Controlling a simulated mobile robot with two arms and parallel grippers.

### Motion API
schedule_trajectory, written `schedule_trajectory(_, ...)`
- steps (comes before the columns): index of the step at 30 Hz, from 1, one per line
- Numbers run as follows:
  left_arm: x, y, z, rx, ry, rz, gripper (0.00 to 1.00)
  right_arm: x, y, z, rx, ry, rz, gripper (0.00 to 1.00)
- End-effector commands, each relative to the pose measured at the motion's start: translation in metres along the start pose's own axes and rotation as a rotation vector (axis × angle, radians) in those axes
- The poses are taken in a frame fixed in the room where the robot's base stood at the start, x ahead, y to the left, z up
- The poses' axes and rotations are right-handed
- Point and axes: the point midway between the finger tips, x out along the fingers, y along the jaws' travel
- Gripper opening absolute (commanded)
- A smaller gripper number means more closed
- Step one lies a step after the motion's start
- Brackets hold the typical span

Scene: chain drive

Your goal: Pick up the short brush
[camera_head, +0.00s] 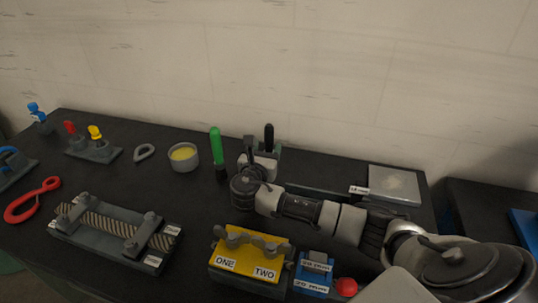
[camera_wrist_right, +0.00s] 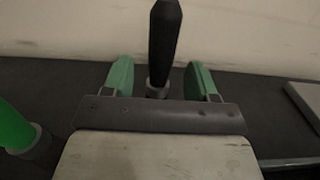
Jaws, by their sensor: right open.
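Two upright handled tools that look like brushes stand at the back of the table. One has a black handle (camera_head: 269,136); the other has a green handle (camera_head: 217,146) and a dark lower end. Which is the short brush I cannot tell for sure. My right gripper (camera_head: 262,160) is at the black-handled one. In the right wrist view the black handle (camera_wrist_right: 164,45) rises between the open green fingers (camera_wrist_right: 160,78), with a gap on each side. Its lower end is hidden behind the gripper. The green handle (camera_wrist_right: 15,125) is off to the left there. My left gripper is not in view.
A pot with yellow contents (camera_head: 184,157) stands left of the green handle. A yellow block marked ONE and TWO (camera_head: 239,269), a blue block (camera_head: 313,272) and a red ball (camera_head: 346,287) are in front. A grey plate (camera_head: 394,184) lies right. A wall (camera_head: 300,70) rises behind.

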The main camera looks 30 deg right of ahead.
Motion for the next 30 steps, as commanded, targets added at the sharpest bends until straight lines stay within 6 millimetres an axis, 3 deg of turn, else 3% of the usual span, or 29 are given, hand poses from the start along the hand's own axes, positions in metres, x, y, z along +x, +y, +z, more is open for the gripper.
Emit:
schedule_trajectory(9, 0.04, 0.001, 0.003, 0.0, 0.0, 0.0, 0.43, 0.04, -0.001, -0.003, 0.001, -0.001, -0.002, 0.58)
schedule_trajectory(20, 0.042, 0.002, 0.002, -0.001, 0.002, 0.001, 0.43, 0.048, -0.001, 0.002, 0.0, 0.001, 0.0, 0.58)
schedule_trajectory(30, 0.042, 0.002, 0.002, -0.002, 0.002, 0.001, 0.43, 0.048, -0.001, 0.002, -0.001, 0.001, 0.0, 0.08)
